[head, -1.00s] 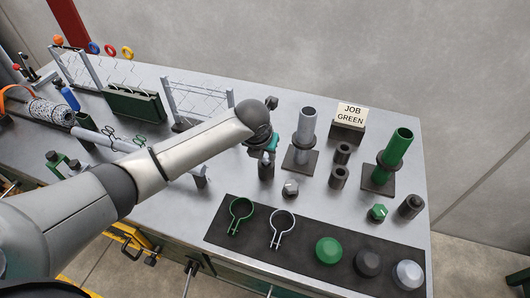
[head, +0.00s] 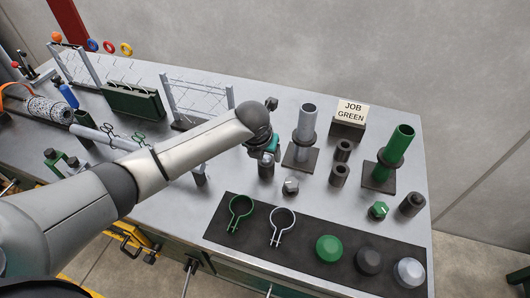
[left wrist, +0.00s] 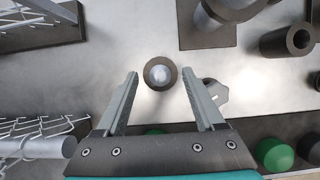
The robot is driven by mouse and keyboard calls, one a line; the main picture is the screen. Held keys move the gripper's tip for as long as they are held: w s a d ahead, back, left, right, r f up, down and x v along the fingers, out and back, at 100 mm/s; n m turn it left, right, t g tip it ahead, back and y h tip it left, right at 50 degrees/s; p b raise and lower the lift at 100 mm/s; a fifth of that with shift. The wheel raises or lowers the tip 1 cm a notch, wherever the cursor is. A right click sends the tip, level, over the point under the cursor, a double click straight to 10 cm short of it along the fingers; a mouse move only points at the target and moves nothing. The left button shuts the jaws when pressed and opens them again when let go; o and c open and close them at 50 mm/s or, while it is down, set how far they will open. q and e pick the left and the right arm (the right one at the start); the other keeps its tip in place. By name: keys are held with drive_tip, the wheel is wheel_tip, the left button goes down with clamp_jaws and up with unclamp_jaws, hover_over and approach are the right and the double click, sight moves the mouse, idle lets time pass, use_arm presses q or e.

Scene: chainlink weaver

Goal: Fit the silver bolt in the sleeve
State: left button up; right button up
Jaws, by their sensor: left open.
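A silver hex-headed piece, which looks like the silver bolt (head: 290,186), stands on the bench in front of the grey post; it shows partly behind the right finger in the left wrist view (left wrist: 214,92). A dark round sleeve-like piece (head: 266,168) stands to its left. In the left wrist view this piece (left wrist: 150,84) is a dark ring with a pale silvery centre; I cannot tell whether that is a bolt or an opening. My left gripper (left wrist: 164,82) is open and empty above it, the ring framed between the fingertips. My right gripper is not in view.
A grey post (head: 307,122) and green post (head: 398,145) stand on dark plates. Dark sleeves (head: 339,176) stand between them. A dark mat (head: 300,236) at the front holds two ring clamps and three round pieces. Wire racks (head: 200,97) stand behind my left arm.

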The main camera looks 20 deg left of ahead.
use_arm(q)
drive_tip(key=shift+r, duration=0.1)
drive_tip(key=p+v, duration=0.2)
drive_tip(key=v, duration=1.3)
drive_tip(key=shift+p, duration=0.3)
